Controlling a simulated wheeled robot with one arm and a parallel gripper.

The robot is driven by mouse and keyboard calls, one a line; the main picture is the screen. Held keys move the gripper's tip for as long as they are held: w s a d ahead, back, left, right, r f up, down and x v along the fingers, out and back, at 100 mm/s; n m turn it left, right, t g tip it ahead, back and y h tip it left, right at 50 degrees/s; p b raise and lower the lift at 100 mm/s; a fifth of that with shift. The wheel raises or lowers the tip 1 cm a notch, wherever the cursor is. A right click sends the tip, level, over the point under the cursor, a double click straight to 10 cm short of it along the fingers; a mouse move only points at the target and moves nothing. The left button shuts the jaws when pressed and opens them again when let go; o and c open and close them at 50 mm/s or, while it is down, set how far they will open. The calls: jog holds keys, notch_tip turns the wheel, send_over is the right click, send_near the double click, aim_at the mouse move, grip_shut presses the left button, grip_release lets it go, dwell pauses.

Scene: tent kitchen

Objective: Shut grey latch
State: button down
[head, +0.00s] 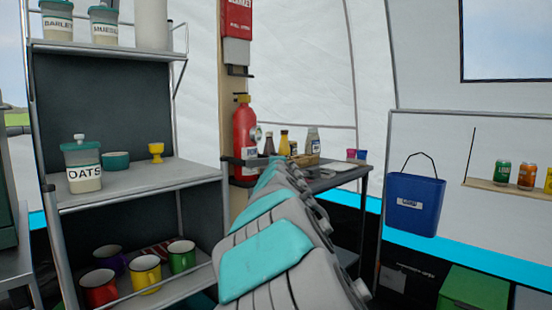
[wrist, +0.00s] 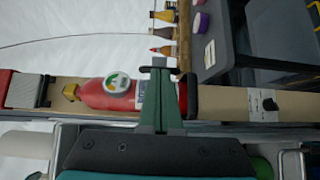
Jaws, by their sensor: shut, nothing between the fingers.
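A red fire extinguisher (head: 245,135) stands against a wooden post in the head view, with a dark bracket (head: 232,161) across its lower part. In the wrist view, turned sideways, the extinguisher (wrist: 98,93) lies left of my gripper and a dark grey curved bracket part (wrist: 192,92) shows just right of the fingers. I cannot tell for sure whether this part is the grey latch or how far it is closed. My gripper (wrist: 161,72) is shut and empty, with its green fingers covering part of the extinguisher and bracket; contact is unclear. In the head view my own arm hides it.
A shelf rack (head: 135,185) with mugs and jars stands left of the post. A dark table (head: 340,178) with bottles stands right behind it. My arm fills the middle.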

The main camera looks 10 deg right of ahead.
jog(key=shift+w+d+r+n+y+p, duration=0.1)
jog(key=shift+w+n+y+p, duration=0.2)
jog(key=shift+n+y+p, duration=0.45)
jog(key=shift+w+d+p, duration=0.2)
jog(key=shift+w+p, duration=0.1)
jog(key=shift+p, duration=0.25)
jog(key=shift+w, duration=0.2)
jog(key=shift+w+d, duration=0.1)
jog(key=shift+w, duration=0.25)
